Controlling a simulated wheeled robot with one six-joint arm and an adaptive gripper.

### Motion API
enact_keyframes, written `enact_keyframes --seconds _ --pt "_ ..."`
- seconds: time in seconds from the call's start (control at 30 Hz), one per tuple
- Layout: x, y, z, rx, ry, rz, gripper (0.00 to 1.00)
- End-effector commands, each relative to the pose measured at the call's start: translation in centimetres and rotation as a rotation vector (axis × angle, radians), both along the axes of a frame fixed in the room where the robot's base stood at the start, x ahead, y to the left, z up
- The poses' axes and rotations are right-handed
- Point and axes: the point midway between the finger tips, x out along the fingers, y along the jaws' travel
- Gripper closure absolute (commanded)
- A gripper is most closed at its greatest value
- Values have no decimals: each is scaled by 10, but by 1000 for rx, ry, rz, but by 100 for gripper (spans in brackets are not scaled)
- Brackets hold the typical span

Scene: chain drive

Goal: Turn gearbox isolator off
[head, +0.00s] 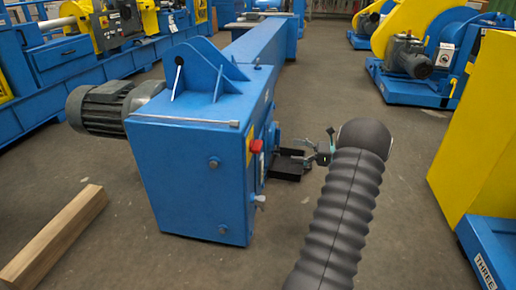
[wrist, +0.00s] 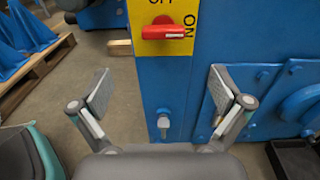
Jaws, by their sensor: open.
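The gearbox isolator is a red rotary handle (wrist: 166,31) on a yellow plate (wrist: 184,48) on the side of a blue gearbox housing (wrist: 177,75). The handle lies horizontal, and "ON" is printed at its right end. Part of "OFF" shows above it, cut by the frame's top edge. In the head view the red handle (head: 256,146) is on the housing's right side. My gripper (wrist: 160,88) is open and empty, with its two fingers spread wide below the handle in the wrist view. It also shows in the head view (head: 299,150), to the right of the handle and apart from it.
A small metal latch (wrist: 163,121) sits below the isolator on the housing. A dark tray (head: 291,165) is on the floor beside the housing. A wooden beam (head: 55,236) lies at left. A yellow and blue machine (head: 475,140) stands at right. Open floor lies between.

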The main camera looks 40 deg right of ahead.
Motion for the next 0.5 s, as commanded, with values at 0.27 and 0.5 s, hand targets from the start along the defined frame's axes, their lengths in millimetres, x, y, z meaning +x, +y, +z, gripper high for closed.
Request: enact_keyframes --seconds 0.27,0.5 --pt "12 5 -2 25 -10 -12 0" --pt "45 34 -2 24 -10 -11 0"
